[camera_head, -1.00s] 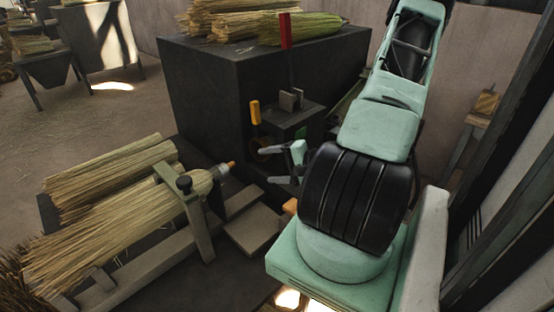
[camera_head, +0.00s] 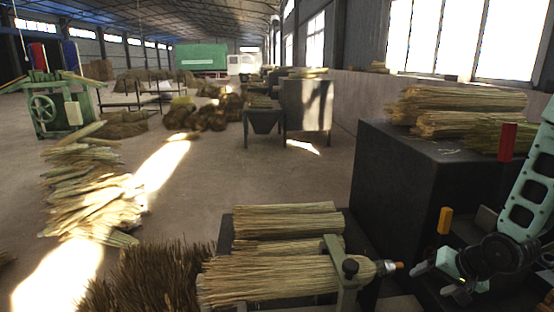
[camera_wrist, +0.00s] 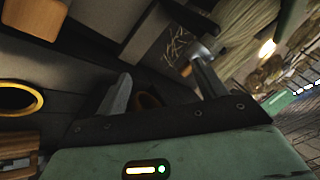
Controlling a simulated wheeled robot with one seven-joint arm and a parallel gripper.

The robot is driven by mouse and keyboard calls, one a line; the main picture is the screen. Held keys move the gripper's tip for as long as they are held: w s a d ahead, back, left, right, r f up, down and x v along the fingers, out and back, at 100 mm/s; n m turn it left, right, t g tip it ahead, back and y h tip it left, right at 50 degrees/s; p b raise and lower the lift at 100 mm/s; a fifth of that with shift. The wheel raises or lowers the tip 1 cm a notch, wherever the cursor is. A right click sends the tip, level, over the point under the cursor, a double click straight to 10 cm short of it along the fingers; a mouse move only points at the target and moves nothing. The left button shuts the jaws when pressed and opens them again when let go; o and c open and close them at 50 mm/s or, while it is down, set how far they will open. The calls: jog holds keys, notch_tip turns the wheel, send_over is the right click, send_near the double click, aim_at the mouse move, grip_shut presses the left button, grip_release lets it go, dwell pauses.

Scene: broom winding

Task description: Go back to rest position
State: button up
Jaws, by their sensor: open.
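My gripper (camera_head: 437,277) is at the lower right of the head view, just right of the clamped broom's handle tip. Its two fingers are spread apart with nothing between them; the wrist view shows the same empty gripper (camera_wrist: 160,98). The broom (camera_head: 285,278) lies on a low dark bench, its straw to the left and its bound neck to the right. A green-grey clamp frame (camera_head: 334,258) with a black knob stands over it. My arm bends up along the right edge of the head view.
A large dark block (camera_head: 400,180) with straw bundles (camera_head: 455,108) on top stands right of centre. A red upright piece (camera_head: 507,141) and a yellow handle (camera_head: 445,220) are near my arm. Loose straw (camera_head: 95,195) lies on the left floor. The middle floor is open.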

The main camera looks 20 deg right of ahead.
jog(key=a+r+n+g, duration=0.2)
jog(key=a+r+n, duration=0.4)
jog(key=a, duration=0.4)
jog(key=a+r+n+g, duration=0.2)
jog(key=a+r+n, duration=0.1)
jog(key=a+r, duration=0.55)
jog(key=s+a+n+g, duration=0.1)
jog(key=s+a+n, duration=0.3)
jog(key=a, duration=0.6)
jog(key=s+a+n+g, duration=0.1)
jog(key=s+a+n, duration=0.3)
jog(key=s+a, duration=0.4)
jog(key=shift+s+a+r, duration=0.3)
jog(key=shift+s+a, duration=0.05)
jog(key=shift+a, duration=0.5)
